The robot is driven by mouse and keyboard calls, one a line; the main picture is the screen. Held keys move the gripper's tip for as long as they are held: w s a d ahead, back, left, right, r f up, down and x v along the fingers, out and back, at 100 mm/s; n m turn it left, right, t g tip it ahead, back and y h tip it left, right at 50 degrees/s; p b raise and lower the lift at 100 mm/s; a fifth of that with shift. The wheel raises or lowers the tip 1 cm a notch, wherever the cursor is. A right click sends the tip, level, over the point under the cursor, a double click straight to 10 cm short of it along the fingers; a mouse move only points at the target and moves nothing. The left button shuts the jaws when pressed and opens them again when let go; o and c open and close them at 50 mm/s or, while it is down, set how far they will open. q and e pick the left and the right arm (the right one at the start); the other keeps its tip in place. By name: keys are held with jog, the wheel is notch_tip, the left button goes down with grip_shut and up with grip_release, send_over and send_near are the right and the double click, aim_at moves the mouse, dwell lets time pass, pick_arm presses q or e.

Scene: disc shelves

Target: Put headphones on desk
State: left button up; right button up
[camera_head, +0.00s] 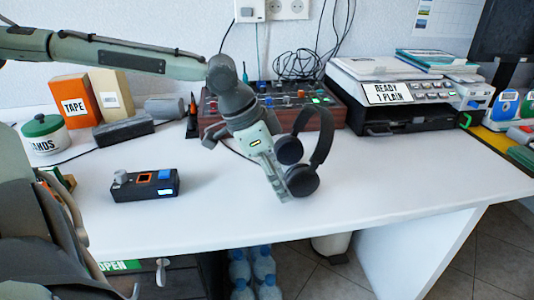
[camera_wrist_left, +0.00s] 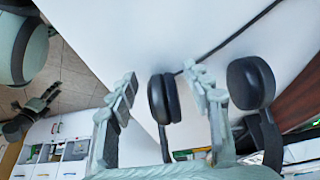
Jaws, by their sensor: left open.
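The black headphones (camera_head: 322,135) are at the middle of the white desk (camera_head: 400,185) in the head view, band upward, one ear cup lower than the other. I cannot tell whether they touch the desktop. My left gripper (camera_head: 278,183) is at their left side, fingers pointing down. In the left wrist view, one ear cup (camera_wrist_left: 162,98) lies between the spread fingers of my left gripper (camera_wrist_left: 165,95); the other ear cup (camera_wrist_left: 250,82) is outside the right finger. Parts of what looks like my right gripper (camera_head: 100,245) show at the lower left; its jaw state is unclear.
A small black device (camera_head: 146,185) lies left on the desk. Behind stand an orange tape box (camera_head: 76,101), a lidded jar (camera_head: 44,134), a mixer (camera_head: 326,114) and a printer (camera_head: 395,95). The desk's right front is clear. Bottles (camera_head: 263,268) stand below.

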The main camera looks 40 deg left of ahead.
pick_arm(q)
jog(key=p+v, duration=0.1)
jog(key=v, duration=0.2)
jog(key=shift+r, duration=0.25)
jog(key=shift+p+v, duration=0.5)
jog(key=shift+v, duration=0.55)
jog(key=v, duration=0.5)
jog(key=shift+s+r, duration=0.1)
jog(key=shift+r, duration=0.1)
pick_arm(e)
jog(key=f, duration=0.5)
jog(key=shift+w+a+f, duration=0.1)
jog(key=shift+w+f, duration=0.15)
jog(key=shift+f, duration=0.1)
